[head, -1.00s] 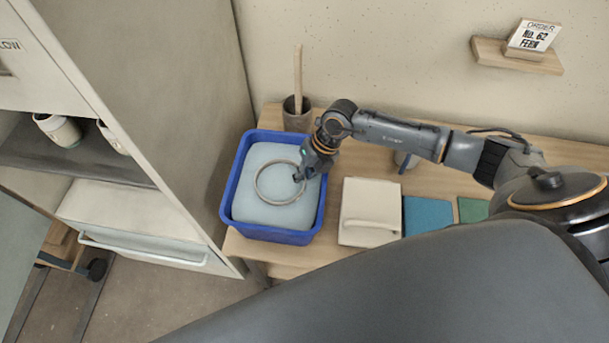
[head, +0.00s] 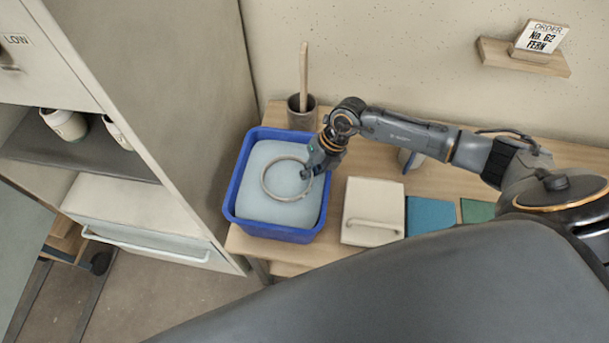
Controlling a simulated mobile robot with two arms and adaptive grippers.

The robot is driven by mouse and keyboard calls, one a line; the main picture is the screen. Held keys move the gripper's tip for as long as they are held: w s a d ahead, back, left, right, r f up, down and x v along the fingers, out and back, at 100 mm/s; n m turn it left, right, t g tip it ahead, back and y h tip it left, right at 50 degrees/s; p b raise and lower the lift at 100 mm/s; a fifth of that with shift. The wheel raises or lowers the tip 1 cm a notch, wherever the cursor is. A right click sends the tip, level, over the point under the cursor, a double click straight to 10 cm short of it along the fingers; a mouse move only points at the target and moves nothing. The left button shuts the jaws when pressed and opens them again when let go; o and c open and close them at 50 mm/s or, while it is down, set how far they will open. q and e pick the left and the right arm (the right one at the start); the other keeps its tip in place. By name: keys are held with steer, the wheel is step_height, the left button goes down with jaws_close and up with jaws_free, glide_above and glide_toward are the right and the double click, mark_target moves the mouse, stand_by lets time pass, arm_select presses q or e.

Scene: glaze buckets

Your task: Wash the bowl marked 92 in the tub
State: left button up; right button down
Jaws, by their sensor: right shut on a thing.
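A blue tub (head: 231,211) full of pale bluish water stands at the left end of the wooden table. A bowl sits in the water, and only its round grey rim (head: 265,187) shows clearly. Its body is hidden by the cloudy water and no mark on it can be read. My right gripper (head: 307,175) reaches in over the tub's right wall and is shut on the right side of the bowl's rim. The card on the wall shelf (head: 541,37) reads "ORDER No. 62 FERN". My left gripper is not in view.
A dark pot (head: 301,117) with a wooden handle stands behind the tub. Right of the tub are a cream lidded box (head: 371,205), a blue square (head: 433,215) and a green square (head: 477,210). A tall cabinet (head: 170,90) with pots stands close at left.

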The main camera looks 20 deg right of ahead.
steer(key=shift+r, duration=0.2)
step_height(320, 180, up, 6)
steer(key=p, duration=0.5)
steer(key=shift+r+p, duration=0.2)
steer(key=shift+p, duration=0.1)
stand_by(1.9)
step_height(320, 180, up, 6)
steer(key=p, duration=0.5)
steer(key=shift+r, duration=0.15)
